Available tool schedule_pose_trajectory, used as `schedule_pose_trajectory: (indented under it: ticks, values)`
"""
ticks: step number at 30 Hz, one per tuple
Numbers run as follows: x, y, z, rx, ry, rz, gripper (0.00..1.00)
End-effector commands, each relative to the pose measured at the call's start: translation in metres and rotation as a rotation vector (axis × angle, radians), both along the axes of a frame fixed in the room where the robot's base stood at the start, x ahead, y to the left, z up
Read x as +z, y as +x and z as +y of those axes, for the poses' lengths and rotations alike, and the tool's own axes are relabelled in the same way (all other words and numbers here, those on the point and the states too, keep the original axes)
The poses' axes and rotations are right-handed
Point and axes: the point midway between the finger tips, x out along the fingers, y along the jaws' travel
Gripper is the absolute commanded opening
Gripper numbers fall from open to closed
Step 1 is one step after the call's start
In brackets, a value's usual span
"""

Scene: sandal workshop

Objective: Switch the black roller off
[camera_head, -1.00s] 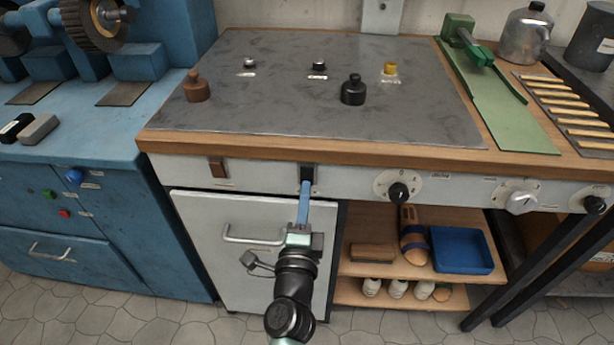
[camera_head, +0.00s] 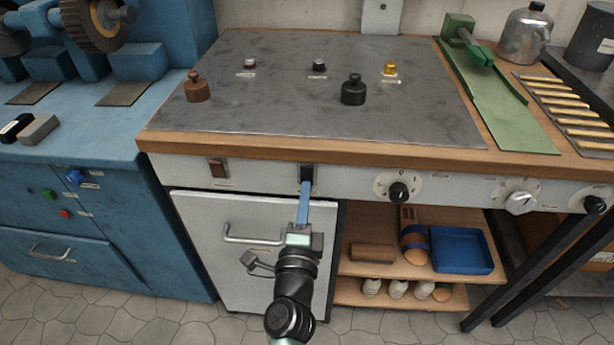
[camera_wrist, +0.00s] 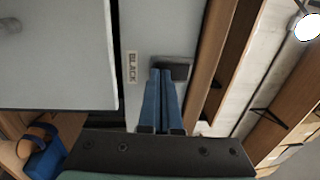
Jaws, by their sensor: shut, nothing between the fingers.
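The black switch (camera_head: 307,174) is set in the pale front panel below the worktop edge. In the wrist view the dark switch (camera_wrist: 178,72) sits beside a label reading BLACK (camera_wrist: 132,67). My gripper (camera_head: 306,186) is shut and empty, its blue fingers pointing up at the lower part of the switch. In the wrist view the fingertips (camera_wrist: 167,73) overlap the switch; I cannot tell whether they press on it. A black knobbed object (camera_head: 353,90) stands upright on the grey worktop; whether it is the roller is unclear.
A brown switch (camera_head: 218,168) is to the left on the same panel, and a black dial (camera_head: 398,192) to the right. A white cabinet door with a handle (camera_head: 252,238) is below. A brown knobbed object (camera_head: 197,88) stands on the worktop (camera_head: 270,110).

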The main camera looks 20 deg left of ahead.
Motion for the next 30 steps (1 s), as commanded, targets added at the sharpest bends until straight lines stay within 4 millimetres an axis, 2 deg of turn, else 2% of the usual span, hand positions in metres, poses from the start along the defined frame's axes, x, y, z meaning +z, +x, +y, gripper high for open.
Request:
schedule_pose_trajectory:
  ticks: [20, 30]
  values:
    - [0.0, 0.004, 0.001, 0.0, 0.0, 0.0, 0.0]
    - [0.0, -0.025, -0.007, -0.001, -0.001, 0.001, 0.0]
